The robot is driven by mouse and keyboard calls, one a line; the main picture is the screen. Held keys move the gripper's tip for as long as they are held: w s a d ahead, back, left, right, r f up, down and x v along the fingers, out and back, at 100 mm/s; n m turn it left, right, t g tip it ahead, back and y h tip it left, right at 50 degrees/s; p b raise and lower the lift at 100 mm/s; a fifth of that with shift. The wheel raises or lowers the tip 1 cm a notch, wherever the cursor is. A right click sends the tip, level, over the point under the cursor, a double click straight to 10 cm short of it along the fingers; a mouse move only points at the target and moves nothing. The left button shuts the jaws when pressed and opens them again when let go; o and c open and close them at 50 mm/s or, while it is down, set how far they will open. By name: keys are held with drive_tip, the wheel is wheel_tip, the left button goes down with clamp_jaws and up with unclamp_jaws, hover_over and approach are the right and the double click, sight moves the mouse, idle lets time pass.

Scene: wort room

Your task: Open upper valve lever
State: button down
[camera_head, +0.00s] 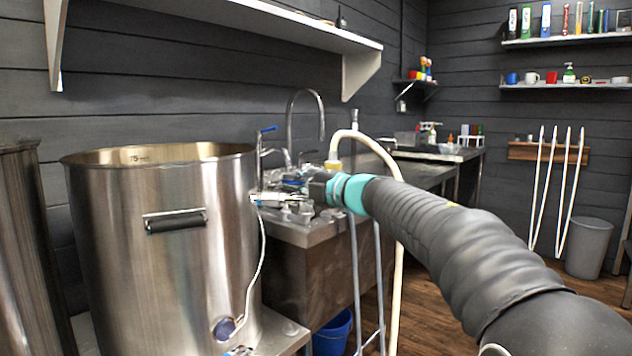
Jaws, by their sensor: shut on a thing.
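My gripper (275,198) is at the end of my dark, sleeved arm, beyond the teal wrist band. It is beside the right wall of the large steel kettle (150,250), above the sink counter. Its jaws are shut on what looks like the upper valve lever. The jaws and nearby metal fittings overlap, so the grip and the lever's exact angle are hard to make out. A blue-tipped handle (268,129) stands on an upright metal pipe behind and above my gripper, apart from it.
A curved steel tap (306,97) rises behind the gripper. A cream hose (398,290) arches over and hangs to the floor behind my arm. A white cable runs down the kettle. A blue bucket (332,334) stands under the sink.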

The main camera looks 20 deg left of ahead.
drive_tip(key=shift+r+g, duration=0.15)
drive_tip(key=shift+g, duration=0.15)
drive_tip(key=c, duration=1.2)
unclamp_jaws()
drive_tip(key=shift+a, duration=0.15)
drive_tip(key=shift+c, duration=0.2)
drive_tip(key=shift+w+d+f, duration=0.1)
drive_tip(key=shift+d+f, duration=0.1)
drive_tip(key=shift+d+t, duration=0.1)
drive_tip(key=shift+t, duration=0.3)
